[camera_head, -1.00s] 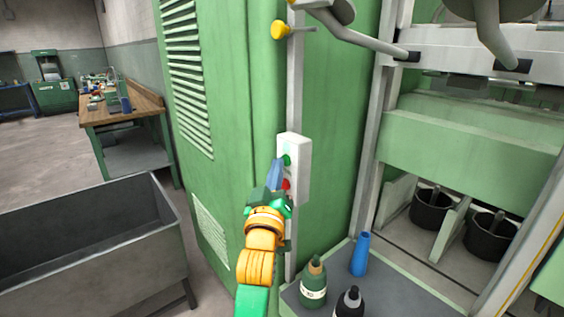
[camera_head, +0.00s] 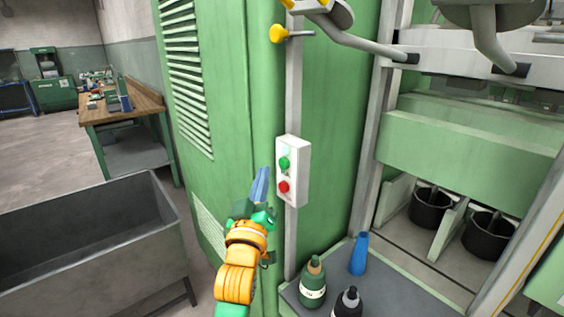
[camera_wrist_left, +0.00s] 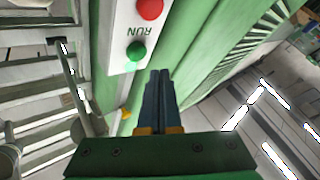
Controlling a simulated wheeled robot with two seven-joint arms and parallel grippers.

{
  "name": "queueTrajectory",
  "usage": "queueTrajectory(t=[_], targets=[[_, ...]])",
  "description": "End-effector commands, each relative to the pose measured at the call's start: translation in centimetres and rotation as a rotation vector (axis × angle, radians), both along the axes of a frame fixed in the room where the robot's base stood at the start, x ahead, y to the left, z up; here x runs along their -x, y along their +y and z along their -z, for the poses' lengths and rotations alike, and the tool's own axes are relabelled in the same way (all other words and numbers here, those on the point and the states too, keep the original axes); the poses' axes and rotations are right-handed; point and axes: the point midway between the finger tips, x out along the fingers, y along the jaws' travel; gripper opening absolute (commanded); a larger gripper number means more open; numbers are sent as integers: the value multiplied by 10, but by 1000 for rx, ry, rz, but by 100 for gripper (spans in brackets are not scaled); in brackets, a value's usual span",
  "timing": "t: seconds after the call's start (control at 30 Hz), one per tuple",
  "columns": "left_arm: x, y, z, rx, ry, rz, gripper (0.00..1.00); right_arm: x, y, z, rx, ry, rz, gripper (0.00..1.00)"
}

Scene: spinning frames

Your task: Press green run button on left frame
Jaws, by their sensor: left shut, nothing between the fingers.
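The white control box (camera_head: 298,170) is fixed on a grey post of the green frame. Its green run button (camera_head: 285,163) sits above a red button (camera_head: 284,187). In the left wrist view the green button (camera_wrist_left: 136,51) shows beside the word RUN, with the red button (camera_wrist_left: 150,8) at the top edge. My left gripper (camera_head: 262,172) is shut and empty, its blue fingers pointing up, to the left of the box and apart from both buttons. In the left wrist view its fingers (camera_wrist_left: 160,78) end to the right of the green button. My right gripper is not in view.
A yellow knob (camera_head: 279,32) sticks out above the box. A grey shelf (camera_head: 331,283) below holds two bottles and a blue cone (camera_head: 359,254). A grey metal bin (camera_head: 90,240) stands at the left. A workbench (camera_head: 125,115) stands behind it.

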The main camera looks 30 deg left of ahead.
Motion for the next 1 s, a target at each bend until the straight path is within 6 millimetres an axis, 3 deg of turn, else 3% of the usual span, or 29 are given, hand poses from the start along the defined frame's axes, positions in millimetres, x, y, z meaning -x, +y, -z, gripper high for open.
queueTrajectory(t=[0.33, 1.0], targets=[[27, 11, -1, -2, 1, -1, 0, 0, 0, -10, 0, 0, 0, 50], [28, 11, -1, -1, 0, 1, 0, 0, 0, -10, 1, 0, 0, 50]])
